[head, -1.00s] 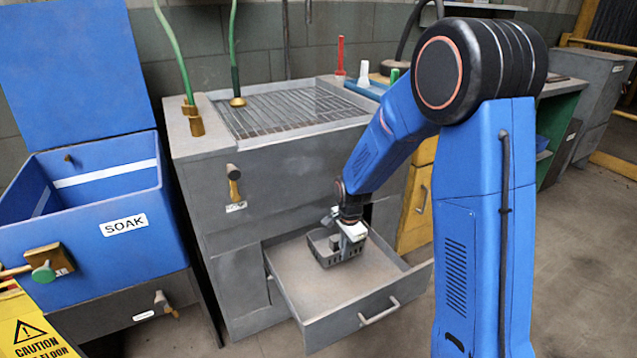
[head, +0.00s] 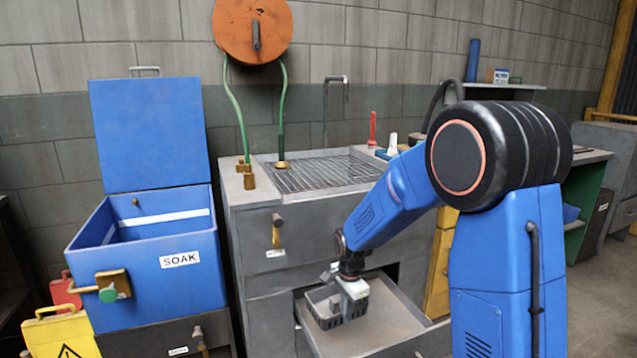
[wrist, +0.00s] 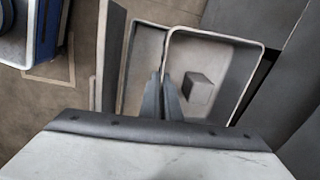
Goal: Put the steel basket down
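The steel basket (head: 338,313) is a small grey open box in the head view, over the open drawer (head: 385,335). My gripper (head: 352,288) is at its right side. In the wrist view, the basket (wrist: 216,37) shows its pale rim, and my gripper's fingers (wrist: 161,98) straddle its left wall, seemingly shut on it. A small grey block (wrist: 198,88) lies inside the basket. The basket overlaps the drawer's outline; I cannot tell whether its underside touches the drawer floor.
A grey cabinet with a grated top (head: 318,175) stands behind the drawer. A blue SOAK bin (head: 150,262) with its lid up is at left, with a yellow caution sign (head: 60,335) before it. The drawer's right part looks bare.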

